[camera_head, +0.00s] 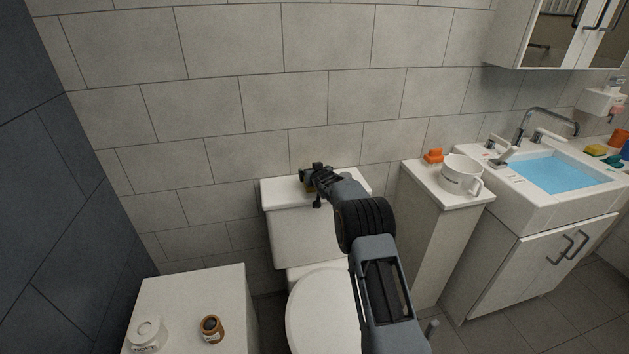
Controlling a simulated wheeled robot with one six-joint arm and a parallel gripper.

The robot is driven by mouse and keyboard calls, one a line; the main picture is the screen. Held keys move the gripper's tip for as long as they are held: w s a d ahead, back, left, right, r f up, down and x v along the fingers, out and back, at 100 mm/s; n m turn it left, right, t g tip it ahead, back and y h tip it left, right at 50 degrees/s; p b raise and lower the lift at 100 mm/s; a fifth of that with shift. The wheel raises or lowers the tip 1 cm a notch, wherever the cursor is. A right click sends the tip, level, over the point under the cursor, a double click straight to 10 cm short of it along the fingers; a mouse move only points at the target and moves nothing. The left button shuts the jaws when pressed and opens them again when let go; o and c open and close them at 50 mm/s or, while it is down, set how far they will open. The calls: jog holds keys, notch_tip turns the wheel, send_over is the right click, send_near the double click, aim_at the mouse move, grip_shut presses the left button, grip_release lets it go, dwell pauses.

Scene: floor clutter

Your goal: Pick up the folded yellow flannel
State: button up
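My gripper (312,180) is over the lid of the white toilet cistern (284,200), near its middle. A small dark-yellow patch (309,187) shows at the fingers, low against the lid. It may be the folded flannel, but my gripper covers most of it. I cannot tell whether the fingers are closed on it or only around it. A small yellow item (596,150) lies at the right end of the sink top, beside a green one (610,160).
A white mug (460,174) and an orange object (433,156) stand on the narrow cabinet right of the toilet. A white jar (147,334) and a brown jar (211,328) stand on the cabinet at lower left. The tiled wall (235,130) is close behind the cistern.

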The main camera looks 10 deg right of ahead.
jog(key=c, duration=1.1)
jog(key=shift+o, duration=0.2)
jog(key=shift+r, duration=0.1)
